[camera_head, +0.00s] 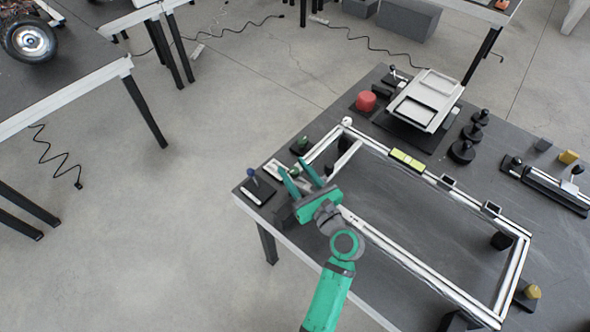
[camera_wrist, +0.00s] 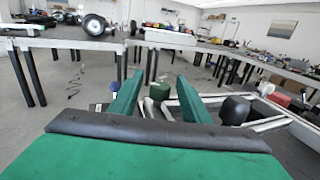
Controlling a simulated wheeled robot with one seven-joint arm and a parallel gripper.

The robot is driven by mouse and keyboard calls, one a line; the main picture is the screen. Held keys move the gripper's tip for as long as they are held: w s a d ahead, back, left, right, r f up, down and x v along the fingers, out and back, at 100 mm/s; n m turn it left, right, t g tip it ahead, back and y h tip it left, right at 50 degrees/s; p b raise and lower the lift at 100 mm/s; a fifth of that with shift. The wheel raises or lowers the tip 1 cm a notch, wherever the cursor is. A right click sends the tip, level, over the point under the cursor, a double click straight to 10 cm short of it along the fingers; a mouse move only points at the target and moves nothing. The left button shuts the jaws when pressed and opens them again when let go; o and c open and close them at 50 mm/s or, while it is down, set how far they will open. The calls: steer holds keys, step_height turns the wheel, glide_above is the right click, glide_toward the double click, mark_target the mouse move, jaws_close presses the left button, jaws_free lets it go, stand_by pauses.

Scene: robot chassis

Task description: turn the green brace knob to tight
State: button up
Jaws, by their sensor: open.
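The green brace knob (camera_head: 302,143) stands on a dark block at the left corner of the aluminium frame in the head view. It also shows in the wrist view (camera_wrist: 159,91), between my two fingers and beyond them. My gripper (camera_head: 292,167) is open, its green fingers pointing toward the knob from the near side. The wrist view shows the fingers (camera_wrist: 159,77) apart with nothing gripped. The gripper appears short of the knob; I cannot tell the exact gap. The knob's pointer or tight mark is too small to read.
A blue-topped lever (camera_head: 251,172) on a dark base stands just left of my gripper. The aluminium frame (camera_head: 430,270) lies to the right on the dark table. A red knob (camera_head: 366,101) and a pale tray-like fixture (camera_head: 425,100) stand farther back. Open floor lies left of the table.

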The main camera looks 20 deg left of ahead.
steer(key=shift+w+a, duration=0.1)
steer(key=shift+a, duration=0.1)
steer(key=shift+c, duration=0.6)
steer(key=c, duration=0.9)
